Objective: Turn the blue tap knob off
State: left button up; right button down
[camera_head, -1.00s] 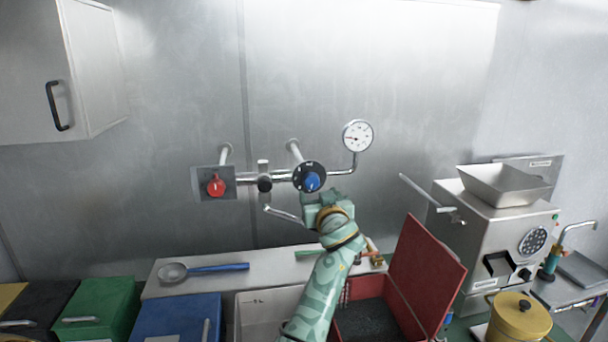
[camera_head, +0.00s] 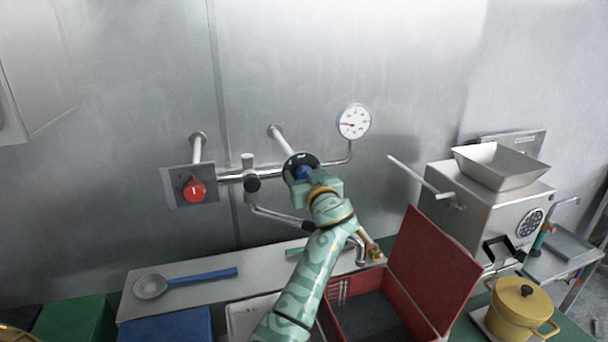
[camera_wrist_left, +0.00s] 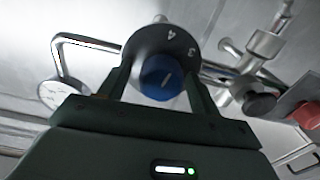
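The blue tap knob (camera_head: 303,172) sits in front of a black round dial on the wall pipe, partly hidden by my left gripper (camera_head: 299,180) in the head view. In the left wrist view the blue knob (camera_wrist_left: 161,79) has a white line on its face, and the black dial (camera_wrist_left: 150,42) behind it shows the numerals 3 and 4. My left gripper (camera_wrist_left: 158,88) is open, one finger on each side of the knob. I cannot tell if either finger touches it. My right gripper is not in view.
A red knob (camera_head: 194,189) is on the same pipe at the left. A pressure gauge (camera_head: 354,121) is to the right. Below are a faucet spout (camera_head: 282,217), a blue-handled ladle (camera_head: 190,279) and an open red box (camera_head: 432,262). A grinder (camera_head: 480,205) stands at the right.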

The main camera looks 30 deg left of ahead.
pick_arm(q)
jog(key=c, duration=0.9)
jog(key=shift+o, duration=0.2)
